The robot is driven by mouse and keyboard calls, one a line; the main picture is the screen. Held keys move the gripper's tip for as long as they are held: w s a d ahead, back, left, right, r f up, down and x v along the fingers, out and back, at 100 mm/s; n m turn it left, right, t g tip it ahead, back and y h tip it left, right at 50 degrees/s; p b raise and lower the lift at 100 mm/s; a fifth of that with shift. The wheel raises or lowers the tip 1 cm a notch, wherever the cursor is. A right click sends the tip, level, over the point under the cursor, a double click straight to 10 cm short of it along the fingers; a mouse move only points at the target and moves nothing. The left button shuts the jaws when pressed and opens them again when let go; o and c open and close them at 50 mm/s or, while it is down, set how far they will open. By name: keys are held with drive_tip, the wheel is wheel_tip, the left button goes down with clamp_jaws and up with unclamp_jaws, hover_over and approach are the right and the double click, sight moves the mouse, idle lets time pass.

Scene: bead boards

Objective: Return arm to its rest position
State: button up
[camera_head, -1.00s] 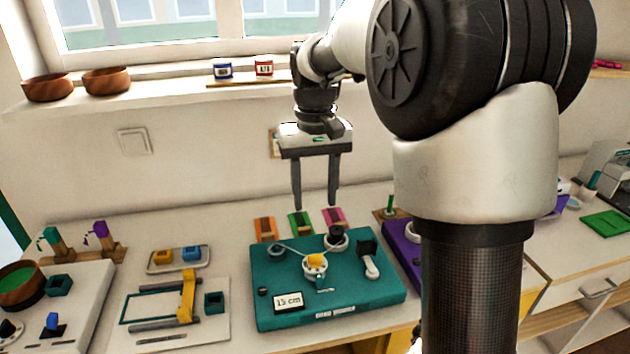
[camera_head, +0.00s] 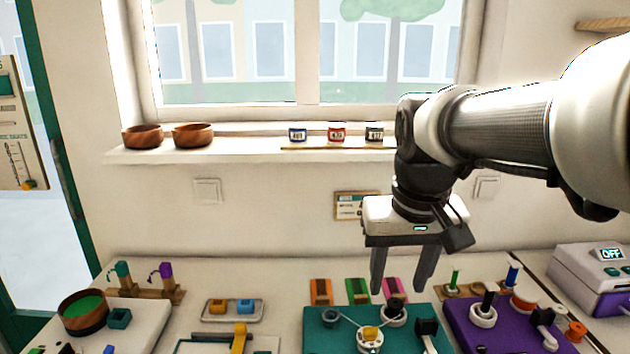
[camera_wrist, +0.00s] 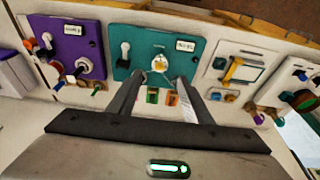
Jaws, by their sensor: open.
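My gripper (camera_head: 402,288) is open and empty, with its fingers pointing down above the back of the table. In the head view it hangs over the back right of the teal board (camera_head: 318,326), apart from it. The wrist view shows both fingers (camera_wrist: 155,82) spread, with the teal board (camera_wrist: 135,40) beyond them and nothing between them. My arm reaches in from the right, in front of the wall and window.
A purple board (camera_head: 470,340) stands to the right, with a grey machine (camera_head: 585,262) reading OFF beyond it. Orange, green and pink blocks (camera_head: 357,290) sit behind the teal board. Wooden bowls (camera_head: 192,136) and small labelled pots (camera_head: 336,134) stand on the sill.

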drive_tip(key=s+f+t, duration=0.3)
drive_tip(key=s, duration=0.8)
wheel_tip(320, 180, up, 13)
drive_tip(key=p, duration=1.3)
drive_tip(key=shift+w, duration=0.15)
